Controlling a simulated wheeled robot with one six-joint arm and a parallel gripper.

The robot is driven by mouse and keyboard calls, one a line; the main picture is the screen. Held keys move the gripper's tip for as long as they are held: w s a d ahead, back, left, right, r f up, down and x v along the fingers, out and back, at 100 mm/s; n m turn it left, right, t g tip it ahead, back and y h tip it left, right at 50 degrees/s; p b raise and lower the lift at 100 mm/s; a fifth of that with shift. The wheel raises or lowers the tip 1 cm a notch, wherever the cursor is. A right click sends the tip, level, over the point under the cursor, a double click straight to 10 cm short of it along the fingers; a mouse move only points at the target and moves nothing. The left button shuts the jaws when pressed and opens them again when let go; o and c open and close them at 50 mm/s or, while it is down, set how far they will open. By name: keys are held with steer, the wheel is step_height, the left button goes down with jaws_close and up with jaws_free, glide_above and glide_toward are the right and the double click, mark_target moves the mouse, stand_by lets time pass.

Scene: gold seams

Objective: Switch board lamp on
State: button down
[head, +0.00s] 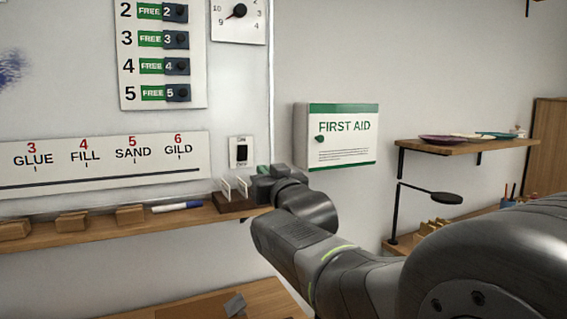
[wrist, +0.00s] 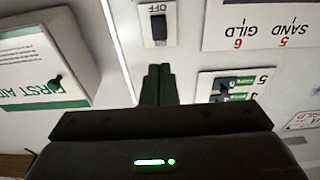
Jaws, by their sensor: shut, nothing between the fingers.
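The wall switch (head: 241,152) is a small white plate with a dark rocker, right of the GILD sign. In the wrist view the switch plate (wrist: 158,24) is at the top, with OFF lettering beside its dark rocker. My gripper (wrist: 158,72) is shut and empty, its fingertips pointing toward the plate. In the head view my gripper (head: 262,172) is just below and right of the switch. I see no contact with the rocker. I cannot tell which lit lamp, if any, belongs to the board.
A ledge (head: 190,217) with wooden blocks, a marker (head: 177,206) and a small brown stand (head: 233,201) runs below the switch. A first aid box (head: 337,136) hangs to the right. A shelf (head: 465,149) with plates and a black arm lamp (head: 446,198) are farther right.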

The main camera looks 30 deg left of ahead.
mark_target(243, 149)
steer(key=shift+r, duration=0.1)
steer(key=p+x, duration=0.2)
steer(key=x, duration=1.2)
steer(key=shift+p, duration=0.35)
